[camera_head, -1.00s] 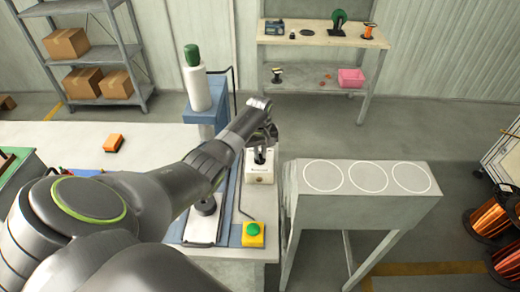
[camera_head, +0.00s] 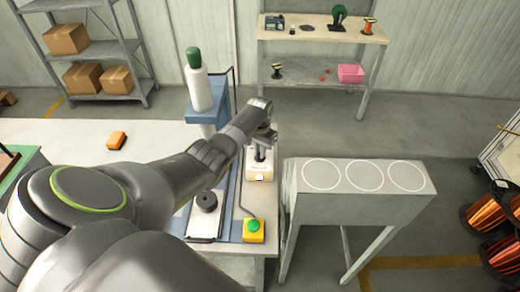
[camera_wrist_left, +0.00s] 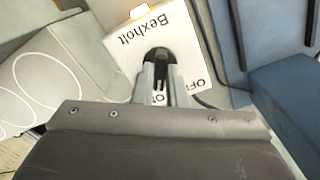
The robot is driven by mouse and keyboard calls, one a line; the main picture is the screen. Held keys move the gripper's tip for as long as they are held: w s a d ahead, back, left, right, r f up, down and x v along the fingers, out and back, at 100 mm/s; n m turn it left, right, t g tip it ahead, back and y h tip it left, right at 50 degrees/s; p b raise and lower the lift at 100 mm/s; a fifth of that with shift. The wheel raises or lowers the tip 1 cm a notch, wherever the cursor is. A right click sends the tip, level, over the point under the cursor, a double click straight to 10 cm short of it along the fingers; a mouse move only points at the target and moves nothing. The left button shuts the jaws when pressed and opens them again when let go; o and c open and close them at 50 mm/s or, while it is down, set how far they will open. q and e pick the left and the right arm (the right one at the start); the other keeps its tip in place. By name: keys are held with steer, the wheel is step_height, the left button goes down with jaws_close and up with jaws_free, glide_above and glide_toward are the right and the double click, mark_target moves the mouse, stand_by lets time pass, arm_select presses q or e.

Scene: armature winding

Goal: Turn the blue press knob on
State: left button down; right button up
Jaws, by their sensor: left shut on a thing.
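The blue press (camera_head: 208,112) stands at the right end of the bench. Its white switch box (camera_head: 262,174), lettered "Bexholt", sits at the bench edge and also shows in the left wrist view (camera_wrist_left: 128,48). A dark knob (camera_wrist_left: 157,54) is on the box, with "OFF" and a partly hidden second label beside it. My left gripper (camera_head: 261,150) is above the box, its fingers (camera_wrist_left: 165,75) shut on the knob. The fingers hide part of the knob. A small lamp (camera_wrist_left: 139,11) on the box looks bright white with an orange rim. My right gripper is out of view.
A green button on a yellow box (camera_head: 253,231) is in front of the switch box. A grey stand (camera_head: 350,210) with white circles is close on the right. An orange block (camera_head: 117,140) lies on the bench.

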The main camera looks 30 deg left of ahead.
arm_select(q)
steer(key=shift+w+r+m, duration=0.1)
steer(key=shift+m, duration=0.4)
steer(key=c, duration=1.5)
jaws_free()
steer(key=shift+o, duration=0.2)
steer(key=shift+r, duration=0.6)
step_height(320, 180, up, 16)
steer(key=b, duration=0.2)
